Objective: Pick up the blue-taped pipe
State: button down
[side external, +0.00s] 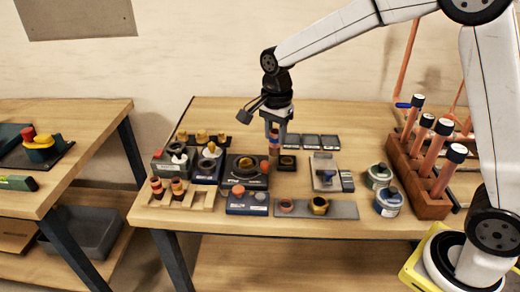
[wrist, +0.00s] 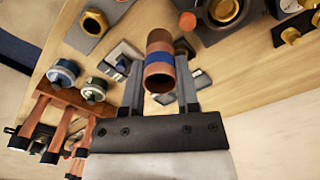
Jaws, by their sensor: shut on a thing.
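The blue-taped pipe (wrist: 159,70) is a short copper tube with a blue band around its middle. In the wrist view its open end faces the camera, and it sits between the two fingers of my gripper (wrist: 160,83), which is shut on it. In the side view my gripper (side external: 275,128) points down over the table, with the pipe (side external: 273,147) upright below it. The fingers partly hide the pipe there. I cannot tell whether its lower end touches anything.
A dark square block (side external: 287,162) stands just right of the pipe. Dark fixtures crowd the left, including one with a round top (side external: 246,172). Dark trays (side external: 303,141) lie behind. Two tins (side external: 388,203) and a wooden rack (side external: 416,180) of capped copper pipes stand at the right.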

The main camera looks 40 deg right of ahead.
jog(key=shift+s+d+r, duration=0.1)
jog(key=shift+s+r, duration=0.3)
jog(key=shift+s, duration=0.4)
jog(key=shift+s+r, duration=0.35)
jog(key=shift+s, duration=0.45)
jog(key=a+f, duration=0.2)
jog(key=a, duration=1.1)
jog(key=shift+w+a+f, duration=0.6)
jog(key=shift+w+f, duration=0.9)
jog(key=shift+w, duration=0.75)
jog(key=shift+w+a+f, duration=0.65)
jog(key=shift+w+f, duration=0.8)
jog(key=shift+w, duration=0.75)
jog(key=shift+w+a+f, duration=0.6)
jog(key=shift+w+f, duration=0.9)
jog(key=shift+w, duration=0.75)
jog(key=shift+f, duration=0.1)
